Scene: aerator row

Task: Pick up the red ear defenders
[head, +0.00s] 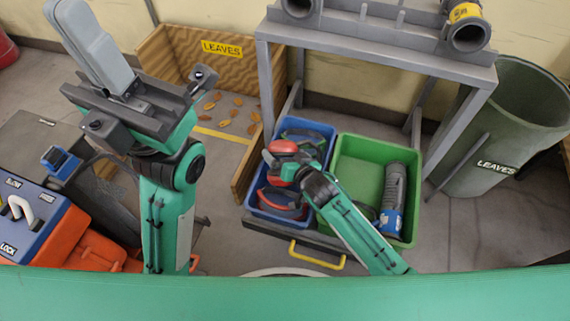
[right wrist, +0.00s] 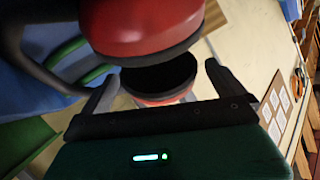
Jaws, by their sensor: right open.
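The red ear defenders (head: 283,147) are at the left blue bin, partly covered by my right gripper in the head view. In the right wrist view one red cup (right wrist: 145,22) with a dark cushion is very close, and a second red cup (right wrist: 160,82) shows beyond it, between the fingers. My right gripper (right wrist: 158,85) is open, its fingers spread on either side of the second cup; contact cannot be told. My left gripper (head: 92,45) is raised at the upper left, away from the bin, its grey fingers together and empty.
The blue bin (head: 250,203) also holds a dark and red item (head: 284,206). Beside it, a green bin (head: 340,150) holds a grey and blue tool (head: 393,195). A grey metal stand (head: 375,38) rises behind. A wooden leaves box (head: 165,60) and green barrel (head: 510,110) stand either side.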

